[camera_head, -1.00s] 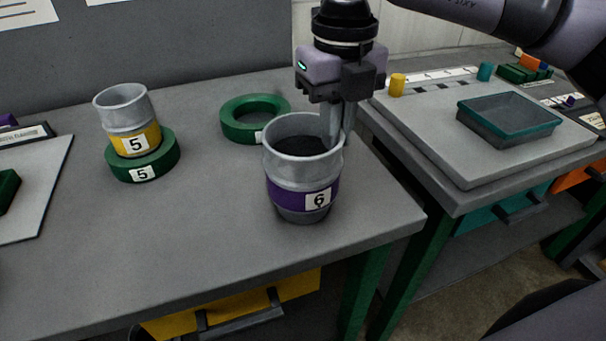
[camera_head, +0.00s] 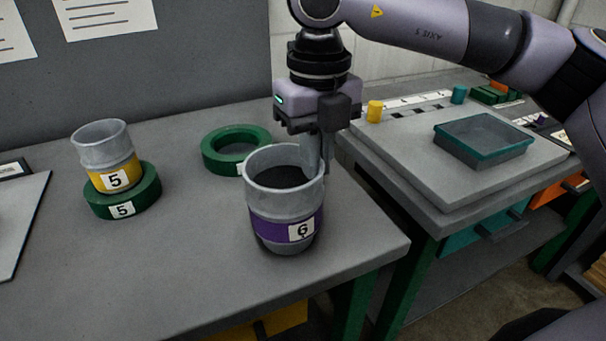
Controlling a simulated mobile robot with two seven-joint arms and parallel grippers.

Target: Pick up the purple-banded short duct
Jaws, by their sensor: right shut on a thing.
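The purple-banded short duct (camera_head: 267,227) is a grey metal cylinder with a purple band and a label "6". It is upright at the right end of the grey workbench, near its front corner. Its inside looks dark. My right gripper (camera_head: 317,162) points down from above and is shut on the right side of the duct's rim. The lower fingers are partly hidden by the duct wall. I cannot tell a gap between the duct's base and the bench. My left gripper is not in view.
A yellow-banded duct (camera_head: 101,152) labelled "5" stands on a green ring (camera_head: 150,191) at left. An empty-looking green ring (camera_head: 211,158) lies just behind the purple-banded duct. A lower bench at right holds a teal-rimmed tray (camera_head: 484,150). The front middle of the workbench (camera_head: 150,270) is clear.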

